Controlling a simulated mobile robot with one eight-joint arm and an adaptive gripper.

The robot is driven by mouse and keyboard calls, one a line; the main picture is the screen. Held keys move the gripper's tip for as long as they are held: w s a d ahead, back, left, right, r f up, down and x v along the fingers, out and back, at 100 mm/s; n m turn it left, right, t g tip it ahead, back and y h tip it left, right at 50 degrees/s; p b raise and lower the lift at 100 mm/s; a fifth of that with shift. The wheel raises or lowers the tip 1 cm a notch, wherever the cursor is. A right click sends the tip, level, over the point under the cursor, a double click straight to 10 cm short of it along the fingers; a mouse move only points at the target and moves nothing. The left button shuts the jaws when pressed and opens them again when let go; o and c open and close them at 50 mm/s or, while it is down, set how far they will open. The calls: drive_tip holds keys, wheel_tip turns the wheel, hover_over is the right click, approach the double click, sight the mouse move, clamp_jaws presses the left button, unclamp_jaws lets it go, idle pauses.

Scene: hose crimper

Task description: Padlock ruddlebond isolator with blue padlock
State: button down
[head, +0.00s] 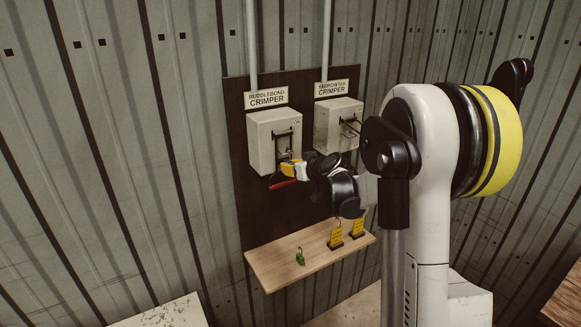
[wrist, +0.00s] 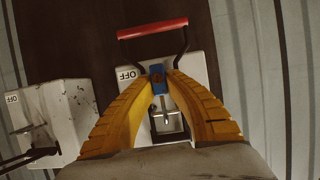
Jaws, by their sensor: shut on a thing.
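The ruddlebond isolator (head: 270,142) is a pale grey box on the dark board in the head view, under its "RUDDLEBOND CRIMPER" sign. Its red handle (head: 282,184) hangs at the low end, and an "OFF" mark shows beside it in the wrist view. My gripper (head: 288,168) is at the front of this box. In the wrist view its yellow fingers are shut on the blue padlock (wrist: 157,76). The shackle points toward a metal fitting (wrist: 166,122) on the box. I cannot tell whether the shackle passes through it.
A second isolator (head: 338,124), labelled as another crimper, hangs to the right. Below, a wooden shelf (head: 280,270) holds a green padlock (head: 300,257) and two yellow tags (head: 336,238) on dark bases. My arm spans the right side.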

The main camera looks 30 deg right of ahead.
drive_tip(key=c, duration=1.4)
unclamp_jaws()
drive_tip(key=v, duration=1.2)
drive_tip(key=s+a+f+g+y+b, duration=0.1)
drive_tip(key=s+a+f+g+b, duration=0.1)
drive_tip(key=s+a+f+b, duration=0.5)
drive_tip(key=s+a+f+g+b, duration=0.1)
drive_tip(key=s+a+f+b, duration=0.3)
drive_tip(key=a, duration=0.5)
drive_tip(key=s+a+f+g+b, duration=0.1)
drive_tip(key=s+a+f+b, duration=0.1)
drive_tip(key=s+f, duration=0.3)
drive_tip(key=s+a+f+g+h+b, duration=0.1)
drive_tip(key=s+a+f+b, duration=0.1)
drive_tip(key=s+f+b, duration=0.3)
drive_tip(key=s+a+f+g+b, duration=0.1)
drive_tip(key=s+a+f+b, duration=0.1)
drive_tip(key=s+f+b, duration=0.2)
drive_tip(key=shift+s+f+g, duration=0.15)
drive_tip(key=shift+s+f, duration=0.3)
drive_tip(key=shift+f, duration=0.3)
drive_tip(key=shift+s+f+g, duration=0.15)
drive_tip(key=shift+s+f, duration=0.35)
drive_tip(key=shift+f, duration=0.25)
